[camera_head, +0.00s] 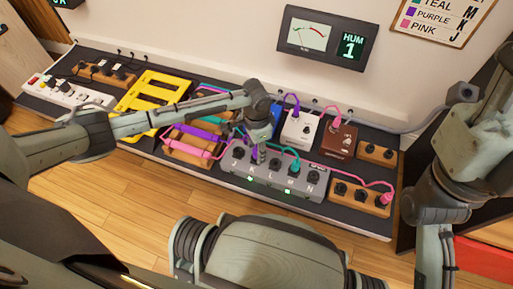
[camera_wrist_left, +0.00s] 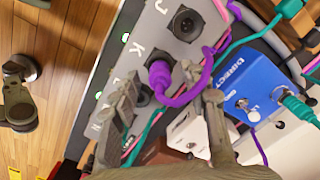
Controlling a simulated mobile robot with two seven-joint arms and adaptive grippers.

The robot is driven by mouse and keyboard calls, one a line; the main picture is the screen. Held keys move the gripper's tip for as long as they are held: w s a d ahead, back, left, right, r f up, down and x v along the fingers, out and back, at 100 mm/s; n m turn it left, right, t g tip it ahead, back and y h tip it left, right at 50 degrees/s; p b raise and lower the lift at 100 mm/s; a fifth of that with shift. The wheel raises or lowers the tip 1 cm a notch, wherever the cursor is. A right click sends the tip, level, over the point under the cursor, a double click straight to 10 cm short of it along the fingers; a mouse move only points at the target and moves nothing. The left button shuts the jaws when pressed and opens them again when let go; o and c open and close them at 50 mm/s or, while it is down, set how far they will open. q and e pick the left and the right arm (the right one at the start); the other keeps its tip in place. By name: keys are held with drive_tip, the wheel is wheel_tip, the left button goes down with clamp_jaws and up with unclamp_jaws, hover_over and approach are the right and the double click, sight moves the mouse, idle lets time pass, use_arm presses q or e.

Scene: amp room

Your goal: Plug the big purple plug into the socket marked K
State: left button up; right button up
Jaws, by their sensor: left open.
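A purple plug (camera_wrist_left: 159,77) stands at the socket beside the letter K (camera_wrist_left: 137,51) on the grey box (camera_head: 230,166); its cable loops off to the right in the left wrist view. It looks to be in that socket, but I cannot tell how deep it sits. The socket by J (camera_wrist_left: 187,23) is empty. My left gripper (camera_head: 258,158) is above the box at K. In the left wrist view its two fingers (camera_wrist_left: 168,115) are apart, just behind the plug, with no clear grip on it. My right arm is at the right edge; its gripper is not visible.
A teal plug (camera_head: 295,165) stands in the same box, to the right. Blue, white (camera_head: 300,130) and brown (camera_head: 339,141) pedals stand behind it. A wooden block with a pink plug (camera_head: 387,198) is to the right. A yellow rack (camera_head: 150,92) and a white power strip (camera_head: 66,92) are left.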

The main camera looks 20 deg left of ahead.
use_arm(q)
wheel_tip(320, 180, up, 12)
idle(0.6)
idle(0.5)
